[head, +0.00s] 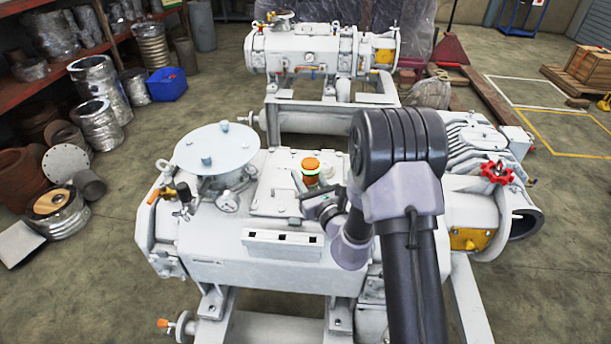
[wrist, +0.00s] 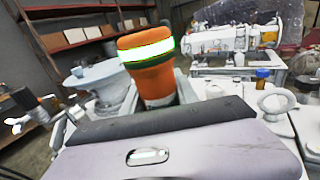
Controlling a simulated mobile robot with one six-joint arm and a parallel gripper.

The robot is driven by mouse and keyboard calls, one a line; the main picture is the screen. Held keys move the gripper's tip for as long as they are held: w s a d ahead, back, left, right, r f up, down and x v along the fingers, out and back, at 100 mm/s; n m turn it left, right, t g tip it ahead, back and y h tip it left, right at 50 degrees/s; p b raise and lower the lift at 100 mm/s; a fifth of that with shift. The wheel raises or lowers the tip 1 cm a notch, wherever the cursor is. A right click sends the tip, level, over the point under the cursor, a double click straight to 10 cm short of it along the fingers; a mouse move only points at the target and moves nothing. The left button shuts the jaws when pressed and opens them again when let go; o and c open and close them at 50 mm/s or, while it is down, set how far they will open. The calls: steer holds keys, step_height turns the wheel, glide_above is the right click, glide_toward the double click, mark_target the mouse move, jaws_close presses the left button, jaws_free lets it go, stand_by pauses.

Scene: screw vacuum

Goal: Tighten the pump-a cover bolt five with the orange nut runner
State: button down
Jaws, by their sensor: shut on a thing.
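The orange nut runner (head: 311,166) stands roughly upright over the cover plate (head: 272,207) on the near white pump (head: 215,240). In the wrist view the nut runner (wrist: 148,68) shows its orange body with a bright pale band. My gripper (head: 316,192) is shut on the nut runner; its grey housing fills the bottom of the wrist view and hides the tool's lower end. I cannot tell whether the tool touches a bolt, or which bolt is number five. A blue-topped fitting (wrist: 262,74) stands right of the tool in the wrist view.
A round pale lid (head: 217,146) with bluish knobs stands left of the tool, with a gauge (head: 228,201) below it. A red handwheel (head: 497,173) is to the right. A second white pump (head: 320,55) stands behind. Shelves (head: 100,40) line the left.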

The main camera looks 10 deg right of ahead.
mark_target(306, 162)
steer(key=shift+f, duration=0.25)
stand_by(0.3)
step_height(306, 162, up, 5)
steer(key=p, duration=0.4)
steer(key=shift+r, duration=0.15)
stand_by(0.3)
stand_by(0.3)
